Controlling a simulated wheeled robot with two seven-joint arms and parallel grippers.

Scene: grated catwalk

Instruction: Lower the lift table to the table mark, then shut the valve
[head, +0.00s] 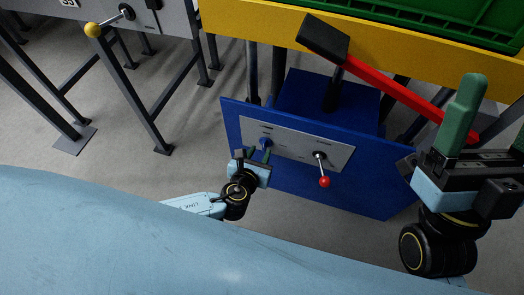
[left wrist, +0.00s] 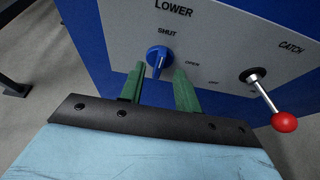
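The lift table (head: 280,30) is a yellow frame on dark legs, with a blue housing below it. On the blue front, a grey panel (head: 285,152) carries a blue valve knob (head: 266,142) labelled LOWER, with SHUT and OPEN marks. In the left wrist view the knob (left wrist: 157,60) has its ridge roughly upright, towards SHUT. My left gripper (head: 255,157) is open just in front of the knob. Its green fingers (left wrist: 157,85) are apart, the knob near the left one. My right gripper (head: 490,125) is open at the right, by the end of a red lever. I cannot identify the table mark.
A red-balled CATCH lever (head: 323,181) sticks out right of the knob. The red lever (head: 400,92) has a black block at its upper end. A green crate (head: 430,18) sits on the table. A grey stand with a yellow ball handle (head: 93,30) is at left. Bare floor lies between.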

